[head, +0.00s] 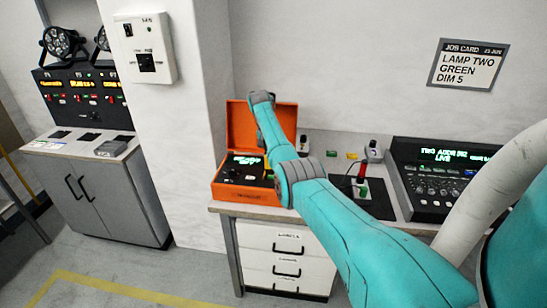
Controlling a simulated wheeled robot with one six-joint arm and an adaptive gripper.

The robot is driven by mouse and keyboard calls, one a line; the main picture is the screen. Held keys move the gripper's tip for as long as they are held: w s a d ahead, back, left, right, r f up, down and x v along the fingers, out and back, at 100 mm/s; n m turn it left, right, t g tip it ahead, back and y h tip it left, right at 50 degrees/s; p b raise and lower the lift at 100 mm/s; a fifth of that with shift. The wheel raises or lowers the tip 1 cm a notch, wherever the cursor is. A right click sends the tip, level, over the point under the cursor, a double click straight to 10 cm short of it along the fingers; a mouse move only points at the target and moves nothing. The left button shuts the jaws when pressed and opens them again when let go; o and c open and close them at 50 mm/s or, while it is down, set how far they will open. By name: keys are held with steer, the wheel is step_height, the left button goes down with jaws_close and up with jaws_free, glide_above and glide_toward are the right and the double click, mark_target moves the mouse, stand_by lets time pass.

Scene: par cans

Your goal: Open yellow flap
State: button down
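A small yellow piece (352,156) shows at the back of the bench, near the wall. It is too small to tell whether it is a flap, or whether it is open or shut. My teal arm reaches across the bench from the lower right, and its far end is over the open orange case (228,150). My gripper cannot be made out; the arm hides what lies behind it, including part of the case.
The bench (222,208) holds a black mat (378,205) with a red-topped upright piece (362,172), and a lit console (440,178) at the right. Drawers (288,262) stand below. A grey cabinet (95,200) with lamps (62,42) is at left. Floor between is clear.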

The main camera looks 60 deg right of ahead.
steer(key=shift+f, duration=0.1)
stand_by(0.3)
steer(key=c, duration=1)
jaws_free()
steer(key=v, duration=1.2)
steer(key=shift+d, duration=0.1)
